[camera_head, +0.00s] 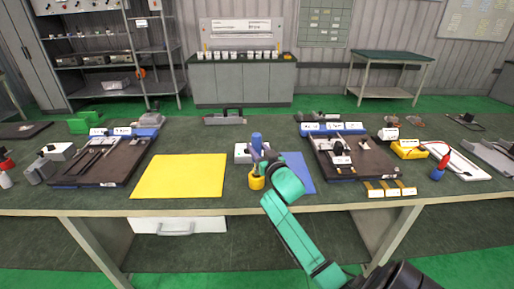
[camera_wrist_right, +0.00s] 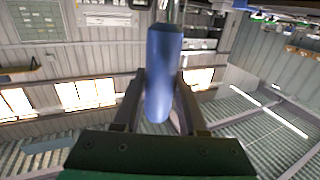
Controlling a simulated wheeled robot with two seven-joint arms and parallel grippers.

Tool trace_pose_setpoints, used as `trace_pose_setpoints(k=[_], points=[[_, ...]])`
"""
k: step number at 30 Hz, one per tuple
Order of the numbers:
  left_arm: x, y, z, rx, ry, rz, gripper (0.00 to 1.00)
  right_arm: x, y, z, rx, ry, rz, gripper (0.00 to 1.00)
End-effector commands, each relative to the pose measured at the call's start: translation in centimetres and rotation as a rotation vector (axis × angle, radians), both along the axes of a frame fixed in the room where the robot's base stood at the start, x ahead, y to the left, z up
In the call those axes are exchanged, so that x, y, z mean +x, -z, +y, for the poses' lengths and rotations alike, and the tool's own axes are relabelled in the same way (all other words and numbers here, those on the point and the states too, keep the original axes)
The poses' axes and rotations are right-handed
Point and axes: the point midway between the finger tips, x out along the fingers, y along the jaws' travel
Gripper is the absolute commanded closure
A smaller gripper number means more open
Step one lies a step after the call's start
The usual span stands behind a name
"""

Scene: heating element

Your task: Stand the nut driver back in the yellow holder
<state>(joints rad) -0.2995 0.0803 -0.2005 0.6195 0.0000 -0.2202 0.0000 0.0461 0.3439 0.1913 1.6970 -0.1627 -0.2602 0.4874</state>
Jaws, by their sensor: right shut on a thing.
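The nut driver's blue handle (camera_head: 256,140) stands upright above the yellow holder (camera_head: 257,181) near the middle of the bench. My right gripper (camera_head: 261,157) is shut on the nut driver, directly over the holder. In the right wrist view the blue handle (camera_wrist_right: 162,75) lies between the two fingers of the right gripper (camera_wrist_right: 159,100), with a bit of metal shaft at the top edge. The gripper hides the lower part of the nut driver in the head view, so I cannot tell whether its tip is inside the holder. My left gripper is not in view.
A yellow mat (camera_head: 180,175) lies left of the holder and a blue mat (camera_head: 299,172) lies to its right. A white box (camera_head: 242,153) stands just behind. Dark trays (camera_head: 102,160) with parts lie on both sides. The front edge of the bench is close to the holder.

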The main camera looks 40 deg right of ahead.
Motion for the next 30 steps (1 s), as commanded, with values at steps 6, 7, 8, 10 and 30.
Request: trace_pose_setpoints(k=[6, 7, 8, 10, 30], points=[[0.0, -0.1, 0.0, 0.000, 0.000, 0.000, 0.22, 0.0, -0.2, 0.0, -0.001, -0.001, -0.005, 1.00], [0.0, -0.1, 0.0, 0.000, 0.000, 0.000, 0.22, 0.0, -0.2, 0.0, -0.001, -0.001, -0.005, 1.00], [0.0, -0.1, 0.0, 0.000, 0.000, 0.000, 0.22, 0.0, -0.2, 0.0, -0.001, -0.001, -0.005, 1.00], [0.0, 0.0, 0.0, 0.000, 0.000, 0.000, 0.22, 0.0, -0.1, 0.0, -0.001, -0.001, -0.005, 1.00], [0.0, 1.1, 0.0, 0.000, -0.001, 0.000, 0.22, 0.0, 1.6, 0.0, -0.001, -0.001, -0.005, 1.00]])
